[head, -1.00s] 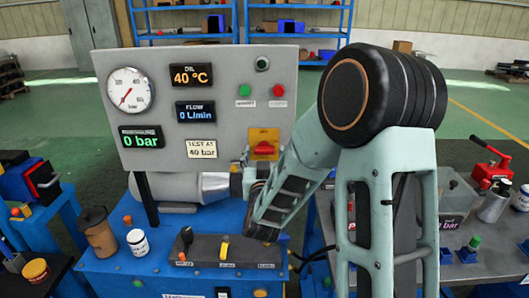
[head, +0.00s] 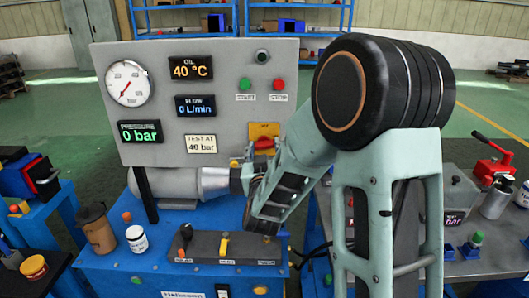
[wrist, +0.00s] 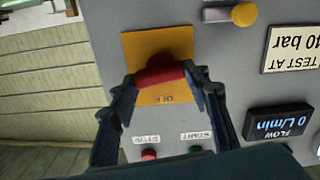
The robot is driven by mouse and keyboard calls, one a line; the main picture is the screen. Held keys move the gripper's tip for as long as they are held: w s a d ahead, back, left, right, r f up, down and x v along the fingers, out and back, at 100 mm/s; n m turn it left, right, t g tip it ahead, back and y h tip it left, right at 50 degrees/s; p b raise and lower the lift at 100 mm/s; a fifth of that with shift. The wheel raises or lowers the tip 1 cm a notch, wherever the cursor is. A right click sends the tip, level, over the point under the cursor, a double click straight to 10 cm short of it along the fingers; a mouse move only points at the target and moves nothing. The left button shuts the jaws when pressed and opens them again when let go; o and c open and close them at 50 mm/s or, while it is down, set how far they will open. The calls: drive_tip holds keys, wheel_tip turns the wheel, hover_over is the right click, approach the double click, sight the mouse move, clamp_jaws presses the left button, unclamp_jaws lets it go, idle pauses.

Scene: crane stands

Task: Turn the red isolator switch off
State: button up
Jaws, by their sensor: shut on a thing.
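The red isolator switch (head: 264,143) sits on a yellow plate (head: 258,128) at the lower right of the grey panel. My arm covers its lower right side in the head view. In the wrist view, which is upside down, the red handle (wrist: 160,72) lies crosswise, slightly tilted, on the yellow plate (wrist: 148,44). An OFF label shows at the plate's lower edge there. My gripper (wrist: 164,82) is shut on the handle, with one finger at each end.
Green START (head: 244,85) and red STOP (head: 279,84) buttons sit above the switch on the panel. A yellow knob (wrist: 243,14) is near the plate. The pressure display (head: 140,132) reads 0 bar. A blue bench (head: 120,272) stands below.

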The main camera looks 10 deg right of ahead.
drive_tip(key=n+b, duration=0.2)
drive_tip(key=n, duration=0.1)
drive_tip(key=shift+a+n+b, duration=0.15)
drive_tip(key=shift+n+b, duration=0.15)
drive_tip(key=shift+b, duration=0.05)
drive_tip(key=n+b, duration=0.1)
drive_tip(key=n, duration=0.3)
drive_tip(key=shift+n, duration=0.3)
drive_tip(key=n, duration=0.4)
drive_tip(key=shift+a, duration=0.1)
drive_tip(key=shift+w+n, duration=0.1)
drive_tip(key=shift+n, duration=1.7)
drive_tip(key=shift+n+p, duration=0.3)
drive_tip(key=o, duration=1.2)
drive_tip(key=shift+c, duration=0.2)
drive_tip(key=shift+f, duration=0.1)
